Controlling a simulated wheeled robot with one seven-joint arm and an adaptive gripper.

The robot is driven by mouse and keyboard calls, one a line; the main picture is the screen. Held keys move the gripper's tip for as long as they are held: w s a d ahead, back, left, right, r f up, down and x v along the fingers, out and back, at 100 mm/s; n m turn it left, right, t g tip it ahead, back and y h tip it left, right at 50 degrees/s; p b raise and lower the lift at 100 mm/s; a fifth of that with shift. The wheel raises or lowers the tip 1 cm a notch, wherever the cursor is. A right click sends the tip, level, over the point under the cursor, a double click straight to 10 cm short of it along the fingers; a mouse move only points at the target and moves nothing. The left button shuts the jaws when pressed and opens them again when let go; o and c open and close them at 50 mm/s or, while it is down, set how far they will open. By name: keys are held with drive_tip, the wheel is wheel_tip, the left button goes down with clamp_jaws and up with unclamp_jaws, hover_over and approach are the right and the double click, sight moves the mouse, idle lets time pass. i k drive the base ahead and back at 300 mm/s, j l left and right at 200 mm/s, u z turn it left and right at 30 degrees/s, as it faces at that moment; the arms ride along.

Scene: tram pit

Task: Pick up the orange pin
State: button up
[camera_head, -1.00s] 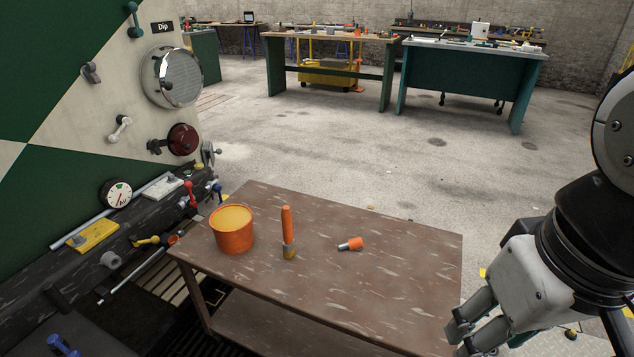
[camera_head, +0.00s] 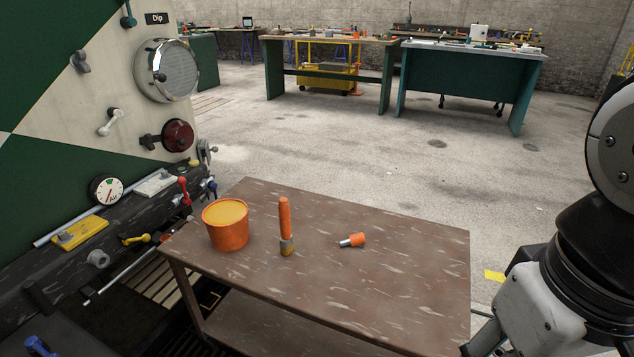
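The orange pin (camera_head: 354,240) lies on its side on the brown table, with its orange head to the right and its grey metal shaft pointing left. My gripper (camera_head: 474,350) is at the lower right, beside the table's right edge and well to the right of the pin. Only part of its fingers shows, as the picture's bottom edge cuts them off. I cannot tell how far apart the fingers are.
A green and white panel with knobs (camera_head: 110,75) stands at left. Workbenches (camera_head: 470,80) stand far behind, across open floor.

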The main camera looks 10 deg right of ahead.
sight(358, 239)
drive_tip(key=u, duration=1.7)
drive_tip(key=z, duration=1.5)
drive_tip(key=i+j+z, duration=0.1)
drive_tip(key=z, duration=0.2)
drive_tip(key=i+j+z, duration=0.55)
drive_tip(key=j+z, duration=0.3)
